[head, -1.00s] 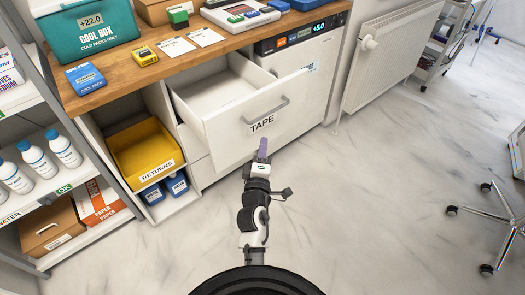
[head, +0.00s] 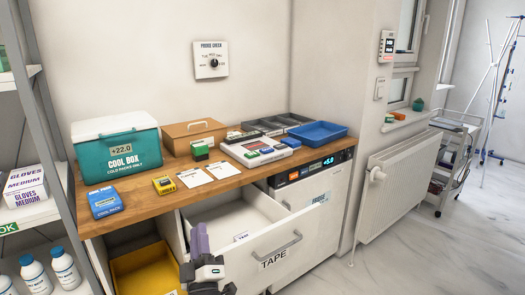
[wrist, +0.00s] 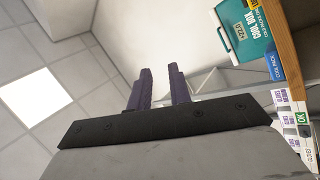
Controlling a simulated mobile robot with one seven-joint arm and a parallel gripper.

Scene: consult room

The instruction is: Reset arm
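My gripper (head: 199,240) is low in the head view, in front of the open TAPE drawer. Its purple fingers point up and overlap the drawer's left part. In the wrist view, the two purple fingers (wrist: 159,90) stand apart with nothing between them, so it is open and empty. My arm below the gripper is mostly cut off by the lower picture edge. The wrist camera looks up past the fingers at wall and ceiling.
The TAPE drawer (head: 285,247) is pulled out under the wooden counter (head: 150,208). A cool box (head: 117,146), blue cool pack (head: 105,202) and blue tray (head: 317,132) are on the counter. A yellow bin (head: 145,270) is below.

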